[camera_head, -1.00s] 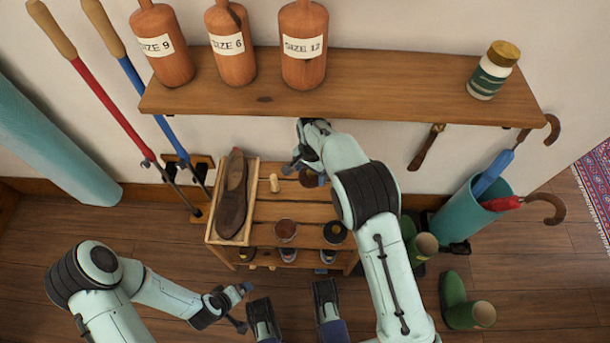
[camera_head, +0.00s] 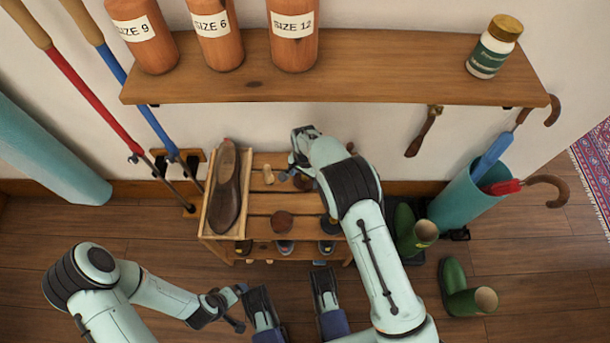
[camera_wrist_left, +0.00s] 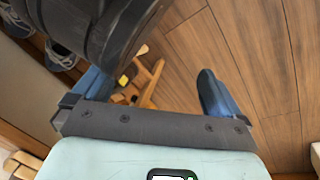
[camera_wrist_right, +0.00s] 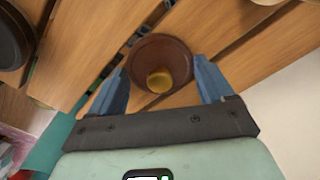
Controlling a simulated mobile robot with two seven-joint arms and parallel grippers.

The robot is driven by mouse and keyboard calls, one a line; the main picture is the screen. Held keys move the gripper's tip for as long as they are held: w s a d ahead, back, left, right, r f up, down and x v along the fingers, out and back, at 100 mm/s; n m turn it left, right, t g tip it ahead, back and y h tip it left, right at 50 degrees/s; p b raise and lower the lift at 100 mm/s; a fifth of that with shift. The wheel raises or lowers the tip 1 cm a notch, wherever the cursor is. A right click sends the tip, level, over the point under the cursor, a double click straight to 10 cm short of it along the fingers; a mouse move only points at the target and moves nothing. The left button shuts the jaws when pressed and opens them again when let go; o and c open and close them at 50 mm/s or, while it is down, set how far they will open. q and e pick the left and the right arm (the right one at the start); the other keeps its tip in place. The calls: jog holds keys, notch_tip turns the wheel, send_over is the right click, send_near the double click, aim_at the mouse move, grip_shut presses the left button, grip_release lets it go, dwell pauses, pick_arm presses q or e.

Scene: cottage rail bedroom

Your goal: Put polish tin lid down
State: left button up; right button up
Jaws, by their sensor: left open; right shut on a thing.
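The polish tin lid (camera_wrist_right: 148,52) is a round brown disc with a brass-coloured middle. My right gripper (camera_wrist_right: 160,85) is shut on it, with a blue finger on either side. In the head view the lid (camera_head: 303,183) is partly hidden by my right gripper (camera_head: 298,168), over the back right of the slatted wooden rack (camera_head: 262,204). I cannot tell whether it touches the slats. A reddish-brown round tin (camera_head: 283,222) sits nearer the front. My left gripper (camera_head: 240,306) is open and empty, low and in front of the rack.
A dark tin (camera_head: 328,224) is on the rack's right, partly behind my right arm. A brown shoe (camera_head: 227,190) lies in a tray at left. A wall shelf (camera_head: 350,72) overhangs behind.

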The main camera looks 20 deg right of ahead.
jog(key=shift+f, duration=0.15)
jog(key=o, duration=0.9)
pick_arm(q)
jog(key=shift+s+f, duration=0.15)
pick_arm(e)
jog(key=shift+r, duration=0.5)
notch_tip(320, 180, up, 6)
jog(key=shift+r+p, duration=0.25)
jog(key=shift+p, duration=0.75)
jog(key=shift+r, duration=0.2)
pick_arm(q)
jog(key=shift+t, duration=0.5)
jog(key=w+r, duration=0.1)
jog(key=r, duration=0.1)
jog(key=w+d+r, duration=0.1)
jog(key=w, duration=0.1)
jog(key=shift+r, duration=0.4)
